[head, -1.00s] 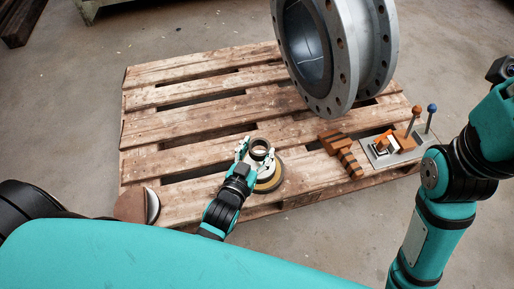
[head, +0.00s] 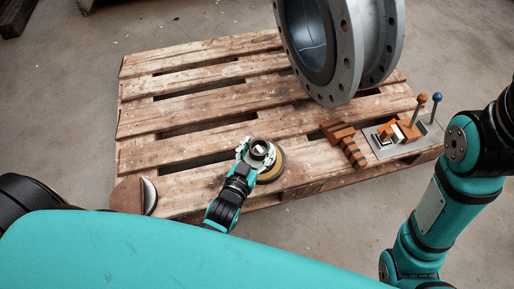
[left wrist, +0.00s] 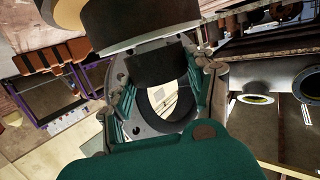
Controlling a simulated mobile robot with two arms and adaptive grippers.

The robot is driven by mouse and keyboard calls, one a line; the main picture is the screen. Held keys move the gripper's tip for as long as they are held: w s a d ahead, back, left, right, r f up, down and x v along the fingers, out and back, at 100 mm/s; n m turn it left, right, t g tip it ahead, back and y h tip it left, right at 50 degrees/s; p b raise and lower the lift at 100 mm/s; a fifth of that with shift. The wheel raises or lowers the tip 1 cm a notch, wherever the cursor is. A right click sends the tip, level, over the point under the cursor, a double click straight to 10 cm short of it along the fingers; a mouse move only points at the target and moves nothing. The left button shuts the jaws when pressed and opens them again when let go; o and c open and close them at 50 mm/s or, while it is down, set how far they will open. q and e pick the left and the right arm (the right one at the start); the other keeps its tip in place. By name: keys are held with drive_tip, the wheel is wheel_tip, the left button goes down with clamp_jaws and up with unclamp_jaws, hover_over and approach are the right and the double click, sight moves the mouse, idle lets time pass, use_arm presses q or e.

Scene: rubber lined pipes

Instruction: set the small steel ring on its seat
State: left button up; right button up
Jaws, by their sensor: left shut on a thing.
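The small steel ring (head: 259,148) is held in my left gripper (head: 256,156), over the near edge of the wooden pallet. The gripper is shut on it, with fingers on both sides. I cannot tell whether ring and seat touch. In the left wrist view the ring (left wrist: 188,112) shows as a dark band with an open bore between the fingers. A dark cylinder (left wrist: 145,20) stands beyond it. My right gripper is out of view.
A large grey flanged pipe (head: 343,50) stands at the pallet's back right. A brown disc (head: 128,196) is at the left corner. The pallet's (head: 200,90) middle is clear.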

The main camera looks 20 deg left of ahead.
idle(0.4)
use_arm(q)
drive_tip(key=shift+f, duration=0.7)
idle(0.4)
drive_tip(key=o, duration=1.3)
drive_tip(key=shift+s+f, duration=0.1)
drive_tip(key=shift+s, duration=0.3)
drive_tip(key=s, duration=0.2)
drive_tip(key=s+r, duration=0.1)
drive_tip(key=s, duration=0.2)
drive_tip(key=s+r, duration=0.1)
drive_tip(key=s, duration=0.1)
drive_tip(key=shift+s+a, duration=0.15)
drive_tip(key=shift+a, duration=0.1)
